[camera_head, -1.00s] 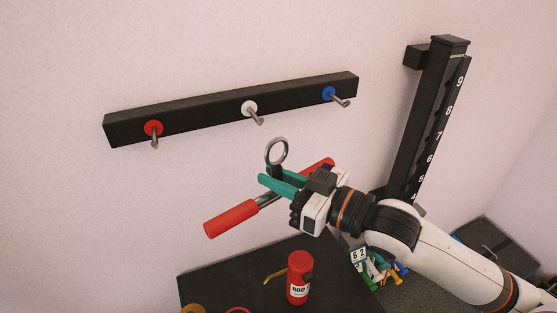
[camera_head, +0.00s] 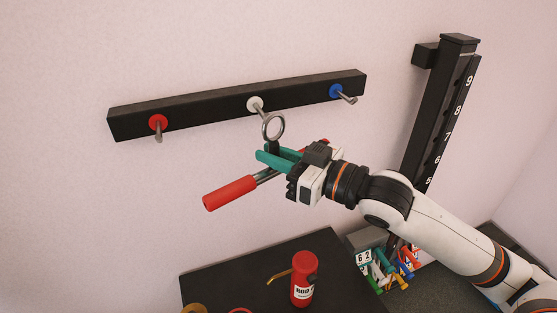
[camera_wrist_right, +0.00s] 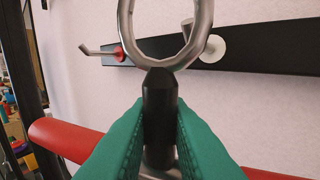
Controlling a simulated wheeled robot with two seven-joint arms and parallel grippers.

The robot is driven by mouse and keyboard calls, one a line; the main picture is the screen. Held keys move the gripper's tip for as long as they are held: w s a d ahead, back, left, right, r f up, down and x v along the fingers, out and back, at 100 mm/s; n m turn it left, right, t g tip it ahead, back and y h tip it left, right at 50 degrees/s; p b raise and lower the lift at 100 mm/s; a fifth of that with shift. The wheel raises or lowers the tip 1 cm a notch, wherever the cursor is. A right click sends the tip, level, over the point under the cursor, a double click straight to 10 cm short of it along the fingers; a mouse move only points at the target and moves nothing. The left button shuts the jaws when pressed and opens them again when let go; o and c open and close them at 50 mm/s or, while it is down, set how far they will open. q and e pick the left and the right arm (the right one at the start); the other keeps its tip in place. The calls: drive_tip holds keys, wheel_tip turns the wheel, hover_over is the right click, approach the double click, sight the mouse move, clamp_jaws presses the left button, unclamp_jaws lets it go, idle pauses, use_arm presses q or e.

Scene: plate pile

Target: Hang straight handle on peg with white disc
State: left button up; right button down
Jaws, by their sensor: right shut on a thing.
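My right gripper (camera_head: 279,157) is shut on the straight handle, a metal bar with red grips (camera_head: 230,193) and a ring (camera_head: 273,126) on a short black stem. The ring points up. In the head view the ring is just below and right of the peg with the white disc (camera_head: 255,104), overlapping the peg's tip. In the right wrist view the green fingers (camera_wrist_right: 160,150) pinch the black stem, the ring (camera_wrist_right: 165,62) stands above, and the white disc (camera_wrist_right: 212,48) shows behind its right side. I cannot tell whether the peg is inside the ring. My left gripper is not in view.
The black rail (camera_head: 200,112) on the wall also carries pegs with a red disc (camera_head: 158,122) and a blue disc (camera_head: 336,91). A numbered black post (camera_head: 440,110) stands right. Below are a black table (camera_head: 230,280) with a red bottle (camera_head: 304,280) and a bin of colored items (camera_head: 385,268).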

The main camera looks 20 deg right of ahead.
drive_tip(key=w+f, duration=0.1)
drive_tip(key=w, duration=0.5)
drive_tip(key=shift+a+f, duration=0.15)
idle(0.5)
idle(0.6)
drive_tip(key=c, duration=1.3)
unclamp_jaws()
drive_tip(key=shift+s+f, duration=0.1)
drive_tip(key=shift+b+v, duration=3.35)
drive_tip(key=shift+v, duration=2.65)
